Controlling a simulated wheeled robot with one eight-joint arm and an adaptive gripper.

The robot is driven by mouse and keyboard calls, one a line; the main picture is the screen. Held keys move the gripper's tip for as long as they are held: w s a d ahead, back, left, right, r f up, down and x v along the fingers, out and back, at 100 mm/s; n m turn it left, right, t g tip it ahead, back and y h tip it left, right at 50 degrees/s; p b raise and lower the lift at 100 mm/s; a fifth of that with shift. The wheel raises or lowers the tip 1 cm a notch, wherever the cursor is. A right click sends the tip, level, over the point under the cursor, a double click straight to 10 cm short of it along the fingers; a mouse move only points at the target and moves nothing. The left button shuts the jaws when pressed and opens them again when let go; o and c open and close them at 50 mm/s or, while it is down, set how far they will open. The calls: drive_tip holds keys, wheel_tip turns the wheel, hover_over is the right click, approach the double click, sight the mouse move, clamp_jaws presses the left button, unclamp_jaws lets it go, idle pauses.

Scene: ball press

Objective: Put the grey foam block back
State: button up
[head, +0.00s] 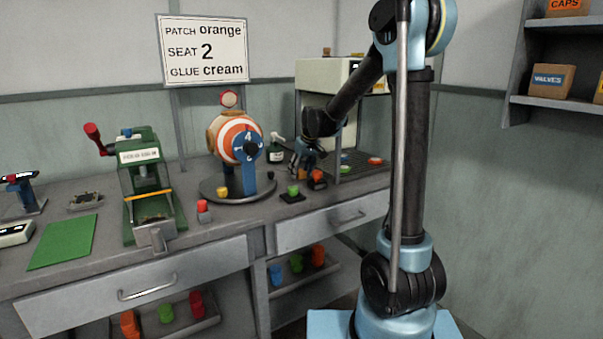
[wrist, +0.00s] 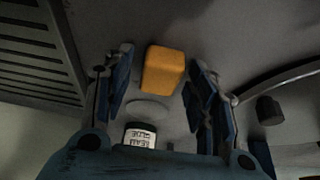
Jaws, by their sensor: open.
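My gripper (head: 305,158) is low over the right part of the bench, in front of the cream machine. In the wrist view its two blue fingers (wrist: 160,92) are spread apart and open. An orange block (wrist: 163,72) lies between and beyond the fingertips, with gaps on both sides. An orange piece (head: 317,177) also shows beside the gripper in the head view. I cannot pick out a grey foam block for certain in either view. A small dark grey cylinder (wrist: 269,111) stands right of the fingers.
A dark bottle with a white label (head: 277,150) stands behind the gripper. The striped ball on its round stand (head: 240,188) is to the left, the green press (head: 150,190) farther left. A green piece (head: 293,191) is near the front edge.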

drive_tip(key=shift+r, duration=0.1)
drive_tip(key=v, duration=1.1)
drive_tip(key=s+d+m, duration=0.2)
drive_tip(key=s+d, duration=0.6)
drive_tip(key=s, duration=0.1)
drive_tip(key=s+d+f+m, duration=0.1)
drive_tip(key=s+d+f, duration=0.3)
drive_tip(key=s, duration=0.5)
drive_tip(key=s+d+f+m+g+h, duration=0.1)
drive_tip(key=s+d+f+m, duration=0.1)
drive_tip(key=s+d+f, duration=0.3)
drive_tip(key=s+d+f+m+h, duration=0.1)
drive_tip(key=s+d+f, duration=0.3)
drive_tip(key=s+f, duration=0.4)
drive_tip(key=s, duration=0.6)
drive_tip(key=shift+d+f+m, duration=0.3)
drive_tip(key=shift+f, duration=0.1)
drive_tip(key=shift+w+f+g, duration=0.2)
drive_tip(key=shift+w+g, duration=0.1)
drive_tip(key=shift+w, duration=0.05)
